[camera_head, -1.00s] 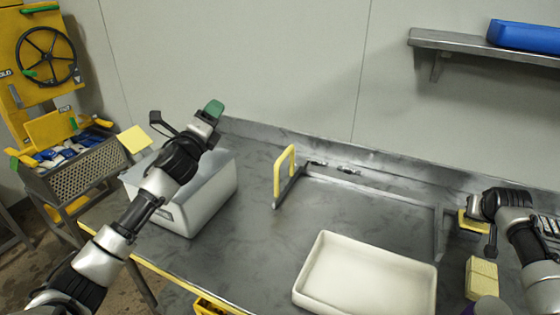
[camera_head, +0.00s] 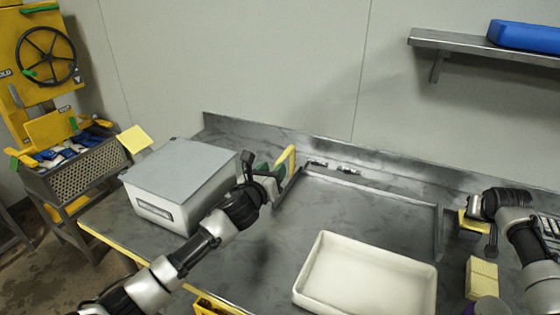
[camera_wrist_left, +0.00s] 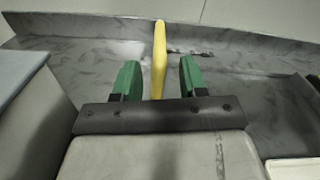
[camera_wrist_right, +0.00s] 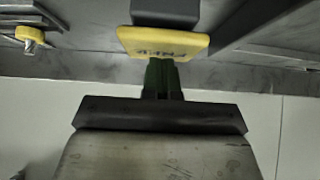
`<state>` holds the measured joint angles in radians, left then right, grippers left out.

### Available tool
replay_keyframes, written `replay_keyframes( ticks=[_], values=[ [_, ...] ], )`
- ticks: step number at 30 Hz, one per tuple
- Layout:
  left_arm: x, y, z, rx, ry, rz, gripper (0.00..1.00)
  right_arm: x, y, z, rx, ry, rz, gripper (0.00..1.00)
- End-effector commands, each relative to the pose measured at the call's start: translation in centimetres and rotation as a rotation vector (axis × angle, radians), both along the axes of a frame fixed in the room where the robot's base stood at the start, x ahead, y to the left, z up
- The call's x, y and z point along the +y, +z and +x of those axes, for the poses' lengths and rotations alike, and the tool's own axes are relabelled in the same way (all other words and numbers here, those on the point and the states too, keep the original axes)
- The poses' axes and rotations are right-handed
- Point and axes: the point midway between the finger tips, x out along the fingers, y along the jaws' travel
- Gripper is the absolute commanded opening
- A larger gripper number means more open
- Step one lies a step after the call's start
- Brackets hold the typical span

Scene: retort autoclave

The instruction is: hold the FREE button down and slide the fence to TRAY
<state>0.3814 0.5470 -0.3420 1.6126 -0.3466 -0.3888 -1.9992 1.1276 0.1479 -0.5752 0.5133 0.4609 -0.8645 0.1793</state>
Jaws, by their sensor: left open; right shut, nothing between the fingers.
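The fence has a yellow upright handle (camera_head: 288,158) at the left end of a dark bar on the metal bench. My left gripper (camera_head: 266,170) is open at this handle. In the left wrist view the yellow handle (camera_wrist_left: 158,62) stands between the two green fingers (camera_wrist_left: 158,78), with gaps on both sides. In the right wrist view my right gripper (camera_wrist_right: 160,75) is shut and empty, its tips at the edge of a yellow FREE plate (camera_wrist_right: 162,42). The plate also shows in the head view (camera_head: 468,224). I cannot tell if it is pressed. No TRAY mark is readable.
A grey box (camera_head: 180,172) stands left of the fence, close to my left arm. A white tray (camera_head: 301,290) lies at the front of the bench. Yellow blocks (camera_head: 481,278) sit at right. The bench between handle and right arm is mostly clear.

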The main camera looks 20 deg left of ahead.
Motion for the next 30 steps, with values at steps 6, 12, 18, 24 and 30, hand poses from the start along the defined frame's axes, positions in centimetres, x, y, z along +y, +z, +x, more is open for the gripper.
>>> replay_keyframes(
  ticks=[6,12,18,24,30],
  values=[
    [0.0,0.0,3.6,-0.001,0.001,-0.002,0.42,-0.1,-0.3,-0.1,0.006,-0.001,-0.002,0.00],
    [0.0,0.0,5.0,0.001,0.000,0.000,0.42,-0.1,-0.3,-0.1,0.006,-0.001,-0.002,0.00],
    [0.0,0.0,5.3,0.000,-0.001,0.000,0.42,-0.1,-0.3,-0.1,0.005,-0.001,-0.002,0.00],
    [0.0,0.0,5.2,0.000,0.000,-0.001,0.30,-0.1,-0.3,-0.1,0.006,-0.001,-0.002,0.00],
    [0.0,0.0,5.2,0.000,0.000,-0.001,0.00,-0.1,-0.3,-0.1,0.006,-0.001,-0.002,0.00]
  ],
)
